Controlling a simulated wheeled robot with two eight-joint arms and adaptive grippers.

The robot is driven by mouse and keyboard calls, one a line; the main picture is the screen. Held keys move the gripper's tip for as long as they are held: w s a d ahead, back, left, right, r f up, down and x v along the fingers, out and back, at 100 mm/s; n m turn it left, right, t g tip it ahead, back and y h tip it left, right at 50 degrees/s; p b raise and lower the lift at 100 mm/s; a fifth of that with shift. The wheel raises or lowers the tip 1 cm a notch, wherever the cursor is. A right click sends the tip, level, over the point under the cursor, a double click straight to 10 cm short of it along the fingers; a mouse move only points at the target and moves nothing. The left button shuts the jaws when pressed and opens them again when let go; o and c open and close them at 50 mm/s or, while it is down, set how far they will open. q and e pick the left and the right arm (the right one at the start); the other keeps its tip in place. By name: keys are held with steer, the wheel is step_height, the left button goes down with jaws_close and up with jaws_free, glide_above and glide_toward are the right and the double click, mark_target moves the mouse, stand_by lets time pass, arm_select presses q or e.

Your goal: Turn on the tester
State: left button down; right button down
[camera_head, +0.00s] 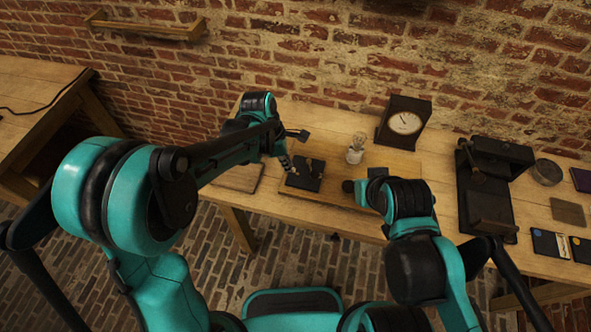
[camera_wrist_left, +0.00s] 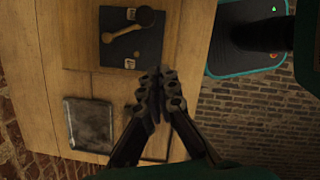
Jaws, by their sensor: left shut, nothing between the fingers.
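The tester appears to be a wooden board (camera_head: 395,157) on the table with a small bulb (camera_head: 357,147), a dark-cased dial (camera_head: 406,122) and a black switch plate (camera_head: 304,177). In the left wrist view, the plate (camera_wrist_left: 150,55) carries brass clips and a brass lever (camera_wrist_left: 124,33) with a dark round knob, lying at a slant. Whether the lever sits in a clip is unclear. My left gripper (camera_head: 285,163) is shut and empty beside the plate; its fingertips (camera_wrist_left: 160,78) show close together near the plate's edge. My right gripper (camera_head: 352,187) is by the board's front; its fingers are unclear.
A dark flat panel (camera_wrist_left: 89,124) lies left of the board. A dark apparatus (camera_head: 490,185), a round tin (camera_head: 546,172) and several flat cards (camera_head: 567,212) occupy the table's right. A brick wall (camera_head: 330,55) stands behind.

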arm_select(q)
steer(key=p+v, duration=0.1)
steer(key=v, duration=0.3)
steer(key=shift+r, duration=0.35)
